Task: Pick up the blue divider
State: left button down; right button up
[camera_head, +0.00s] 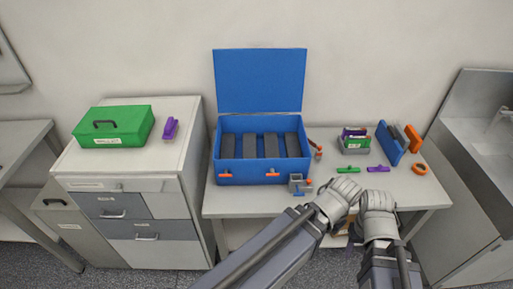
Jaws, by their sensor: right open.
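A blue divider (388,144), seen as a flat blue panel, stands tilted at the right of the white table, beside a dark piece and an orange piece. My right gripper (378,202) is at the table's front edge, in front of and below the divider, apart from it. It is open; its fingers are mostly hidden by the wrist. My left gripper (343,190) is close beside it on the left. Its fingers are hidden, so I cannot tell its state.
An open blue case (222,176) with dark blocks stands on the table (238,205). A small bin (355,149), purple and green pieces and an orange ring (420,169) lie near the divider. A green box (114,125) is on the left cabinet; a sink (485,135) is at right.

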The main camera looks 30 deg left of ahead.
aim_at(386, 136)
jog(key=i+l+z, duration=0.2)
jog(key=i+l, duration=0.2)
jog(key=i+l+z, duration=0.2)
jog(key=i+l, duration=0.15)
jog(key=i+l+z, duration=0.2)
jog(key=i, duration=0.4)
